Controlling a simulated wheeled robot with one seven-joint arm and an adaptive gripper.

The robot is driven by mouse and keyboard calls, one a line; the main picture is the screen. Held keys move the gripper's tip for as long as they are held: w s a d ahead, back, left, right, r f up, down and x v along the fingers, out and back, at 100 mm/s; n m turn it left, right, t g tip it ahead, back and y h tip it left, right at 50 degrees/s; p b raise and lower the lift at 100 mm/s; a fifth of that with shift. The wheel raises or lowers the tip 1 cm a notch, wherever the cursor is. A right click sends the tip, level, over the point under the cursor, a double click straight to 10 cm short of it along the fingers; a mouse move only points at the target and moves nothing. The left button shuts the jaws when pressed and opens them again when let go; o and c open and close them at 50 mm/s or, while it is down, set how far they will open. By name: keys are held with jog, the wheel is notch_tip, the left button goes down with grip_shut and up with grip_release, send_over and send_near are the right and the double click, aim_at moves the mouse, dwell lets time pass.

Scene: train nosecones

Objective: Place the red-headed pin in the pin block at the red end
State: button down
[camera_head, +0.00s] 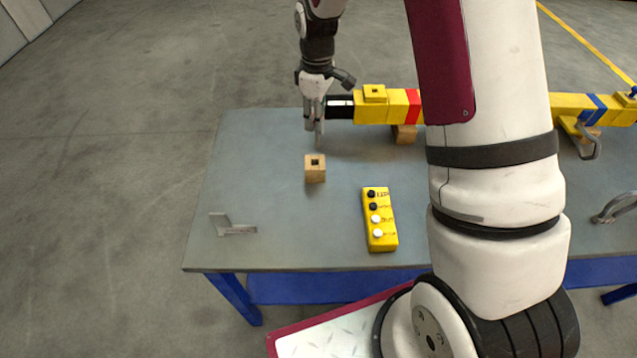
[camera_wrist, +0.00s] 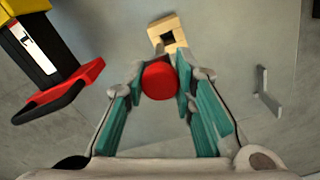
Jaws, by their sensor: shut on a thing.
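My gripper (camera_head: 315,128) points down over the table and is shut on the red-headed pin. The pin's round red head (camera_wrist: 160,80) shows between the fingers in the wrist view; its shaft is mostly hidden there. A yellow pin block (camera_head: 375,93) with a dark opening on top sits on the yellow beam, left of its red band (camera_head: 413,106). My gripper is left of this block, beyond the beam's black end. A wooden block (camera_head: 315,174) with a square hole stands on the table, nearer the camera than the gripper; it also shows in the wrist view (camera_wrist: 158,25).
The yellow beam's black end (camera_head: 340,106) is close right of my gripper. A yellow box with black and white buttons (camera_head: 381,238) and a grey angled bracket (camera_head: 232,229) lie on the table (camera_head: 270,200). A blue band (camera_head: 592,108) marks the beam's right part. My arm hides its middle.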

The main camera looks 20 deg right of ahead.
notch_tip(320, 180, down, 10)
jog(key=a+p, duration=0.1)
jog(key=shift+s+f+p, duration=0.2)
jog(key=shift+s+p, duration=0.1)
jog(key=shift+s, duration=0.1)
jog(key=shift+f, duration=0.2)
jog(key=c, duration=1.3)
grip_release()
jog(key=shift+c, duration=0.2)
jog(key=shift+r, duration=0.1)
